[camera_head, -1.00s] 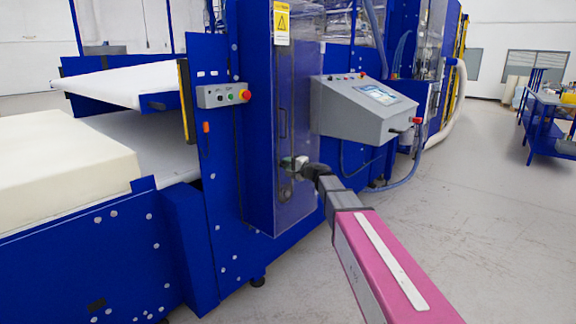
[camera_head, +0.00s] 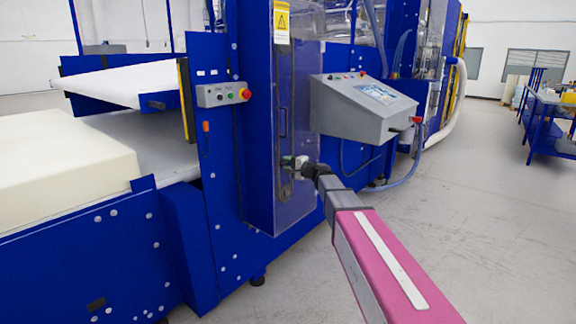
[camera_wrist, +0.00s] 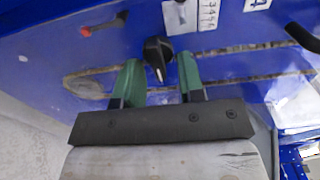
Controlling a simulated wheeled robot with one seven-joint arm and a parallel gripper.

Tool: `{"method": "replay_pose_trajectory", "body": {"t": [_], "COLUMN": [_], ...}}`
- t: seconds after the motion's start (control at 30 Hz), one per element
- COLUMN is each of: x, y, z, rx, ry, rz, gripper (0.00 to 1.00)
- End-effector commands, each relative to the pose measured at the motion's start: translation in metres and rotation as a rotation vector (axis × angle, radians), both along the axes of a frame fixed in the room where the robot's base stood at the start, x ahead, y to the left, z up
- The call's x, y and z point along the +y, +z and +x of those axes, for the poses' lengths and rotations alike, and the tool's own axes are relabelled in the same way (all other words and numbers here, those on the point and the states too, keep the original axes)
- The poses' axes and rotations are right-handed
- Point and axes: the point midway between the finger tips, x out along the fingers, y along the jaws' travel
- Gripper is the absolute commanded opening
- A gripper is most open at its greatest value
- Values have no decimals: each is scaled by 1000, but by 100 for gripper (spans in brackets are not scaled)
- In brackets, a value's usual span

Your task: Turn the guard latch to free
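A black knob (camera_wrist: 157,55) with a pale pointer line, which looks like the guard latch, is mounted on the blue machine panel in the wrist view. My gripper (camera_wrist: 160,64) is open, with one green finger to the left and one to the right of the knob. Gaps show between the knob and both fingers; nothing is held. In the head view my gripper (camera_head: 287,162) is at the clear-covered guard (camera_head: 300,110) on the blue column. The knob cannot be made out there.
A small red lever (camera_wrist: 88,30) and a numbered white plate (camera_wrist: 190,14) sit near the knob. A grey control console (camera_head: 362,112) juts out above my arm. A foam block (camera_head: 65,170) lies at left.

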Motion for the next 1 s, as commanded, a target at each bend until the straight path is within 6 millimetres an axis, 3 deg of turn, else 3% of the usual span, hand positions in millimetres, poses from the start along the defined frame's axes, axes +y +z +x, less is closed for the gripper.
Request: {"method": "replay_pose_trajectory", "body": {"t": [0.17, 0.63, 1.0], "x": [-9, -73, -85], "y": [0, 0, 0], "z": [-8, -58, -67], "rx": [0, 0, 0], "ry": [-1, -1, 0], "rz": [0, 0, 0], "gripper": [36, 36, 36]}}
